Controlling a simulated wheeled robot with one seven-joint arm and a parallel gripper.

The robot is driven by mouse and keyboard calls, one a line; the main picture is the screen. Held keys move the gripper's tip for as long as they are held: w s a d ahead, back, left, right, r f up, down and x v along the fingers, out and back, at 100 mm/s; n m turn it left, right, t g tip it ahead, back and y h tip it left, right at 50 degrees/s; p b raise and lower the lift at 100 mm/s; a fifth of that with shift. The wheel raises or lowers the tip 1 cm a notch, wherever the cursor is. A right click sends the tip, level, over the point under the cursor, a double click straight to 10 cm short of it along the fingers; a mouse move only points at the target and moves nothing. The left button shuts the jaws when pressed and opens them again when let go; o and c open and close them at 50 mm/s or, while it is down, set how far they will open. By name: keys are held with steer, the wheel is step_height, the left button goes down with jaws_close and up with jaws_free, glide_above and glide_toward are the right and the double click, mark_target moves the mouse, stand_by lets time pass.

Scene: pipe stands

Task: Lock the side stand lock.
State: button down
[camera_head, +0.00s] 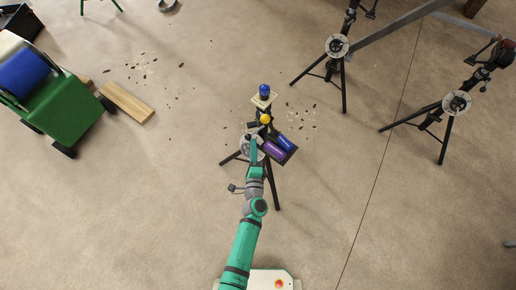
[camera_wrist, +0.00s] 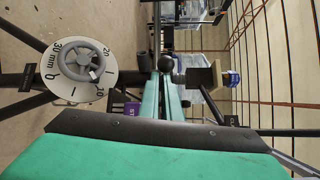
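The near pipe stand (camera_head: 274,190) is a black tripod with a pale round dial and, above it, a small platform (camera_head: 264,98). In the wrist view the dial (camera_wrist: 108,76) with its grey handwheel (camera_wrist: 86,62) lies left of my fingers. A round black knob (camera_wrist: 165,63), possibly the side stand lock's, shows at the tips of my gripper (camera_wrist: 164,82). I cannot tell whether it touches them. The two green fingers are close together with a narrow gap. In the head view my gripper (camera_head: 254,142) is beside the dial, and my arm hides part of the stand.
A dark tray with purple (camera_head: 274,150) and blue (camera_head: 285,142) cylinders is right of my gripper. Two more stands (camera_head: 337,46) (camera_head: 456,103) are at upper right. A green cart (camera_head: 62,105) and a wooden plank (camera_head: 126,102) are at left.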

steer(key=a, duration=0.2)
steer(key=shift+w+a+r+n+y, duration=0.3)
steer(key=shift+w+a+r+y, duration=0.1)
steer(key=shift+d, duration=0.2)
steer(key=s+d+f, duration=0.2)
steer(key=s+d, duration=0.1)
steer(key=d, duration=0.1)
steer(key=s+a+r+h, duration=0.1)
steer(key=s+a, duration=0.5)
steer(key=shift+s, duration=0.15)
stand_by(0.6)
